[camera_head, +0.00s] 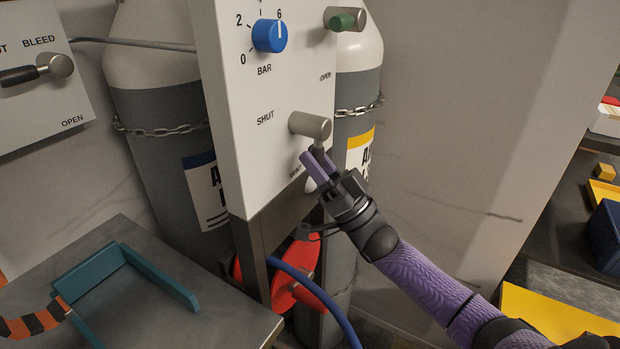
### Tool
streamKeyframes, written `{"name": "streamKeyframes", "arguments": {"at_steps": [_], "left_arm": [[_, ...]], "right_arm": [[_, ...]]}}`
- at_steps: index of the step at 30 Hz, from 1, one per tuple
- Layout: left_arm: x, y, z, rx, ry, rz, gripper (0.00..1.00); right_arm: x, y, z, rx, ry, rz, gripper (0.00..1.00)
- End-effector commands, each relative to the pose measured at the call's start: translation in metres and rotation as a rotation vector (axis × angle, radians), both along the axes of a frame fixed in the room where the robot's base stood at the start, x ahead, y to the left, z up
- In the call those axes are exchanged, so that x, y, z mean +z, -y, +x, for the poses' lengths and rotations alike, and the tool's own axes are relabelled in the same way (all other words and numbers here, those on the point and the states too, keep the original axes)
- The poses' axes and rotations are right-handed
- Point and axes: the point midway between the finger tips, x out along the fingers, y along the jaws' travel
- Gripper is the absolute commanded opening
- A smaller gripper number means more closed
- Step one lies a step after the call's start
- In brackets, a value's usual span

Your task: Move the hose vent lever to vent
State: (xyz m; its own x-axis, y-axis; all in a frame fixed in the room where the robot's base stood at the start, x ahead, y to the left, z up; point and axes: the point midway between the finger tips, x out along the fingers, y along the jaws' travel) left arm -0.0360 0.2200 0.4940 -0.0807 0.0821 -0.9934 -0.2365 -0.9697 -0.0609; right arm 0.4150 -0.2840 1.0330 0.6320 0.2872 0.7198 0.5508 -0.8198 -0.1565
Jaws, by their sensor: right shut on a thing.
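The hose vent lever's grey hub (311,125) sticks out from the lower right of the white panel (240,150). SHUT is printed left of the hub, OPEN above right, and a partly covered label ending in "ENT" below left. The handle hangs roughly downward from the hub and is mostly hidden by my right gripper. My right gripper (318,163), with purple fingers, is shut on the lever handle just below the hub. Whether the handle lines up with the lower label cannot be told. My left gripper is not in view.
A blue BAR knob (270,36) and a green-tipped fitting (344,19) are above. A second panel with a BLEED lever (40,69) is at left. Chained gas cylinders (165,130) stand behind. A teal frame (160,280) lies on the bench; a blue hose (320,298) hangs below.

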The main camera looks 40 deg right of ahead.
Motion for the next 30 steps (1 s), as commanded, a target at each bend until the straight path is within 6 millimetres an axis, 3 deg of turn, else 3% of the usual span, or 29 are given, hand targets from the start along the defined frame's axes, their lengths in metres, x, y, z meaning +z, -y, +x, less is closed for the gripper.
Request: {"name": "streamKeyframes", "arguments": {"at_steps": [1,10,28,29,30], "left_arm": [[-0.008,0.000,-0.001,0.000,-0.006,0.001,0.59],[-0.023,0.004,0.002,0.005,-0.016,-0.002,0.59],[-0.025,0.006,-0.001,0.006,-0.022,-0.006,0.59],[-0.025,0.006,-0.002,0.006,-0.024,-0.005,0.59],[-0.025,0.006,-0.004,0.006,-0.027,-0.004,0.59]], "right_arm": [[-0.007,0.001,0.001,-0.002,0.004,-0.028,0.00],[-0.004,0.007,0.004,-0.001,0.051,-0.135,0.00],[-0.001,0.009,0.004,-0.002,0.066,-0.164,0.00],[-0.001,0.009,0.004,-0.002,0.066,-0.164,0.42],[-0.001,0.009,0.004,-0.002,0.066,-0.164,0.51]]}}
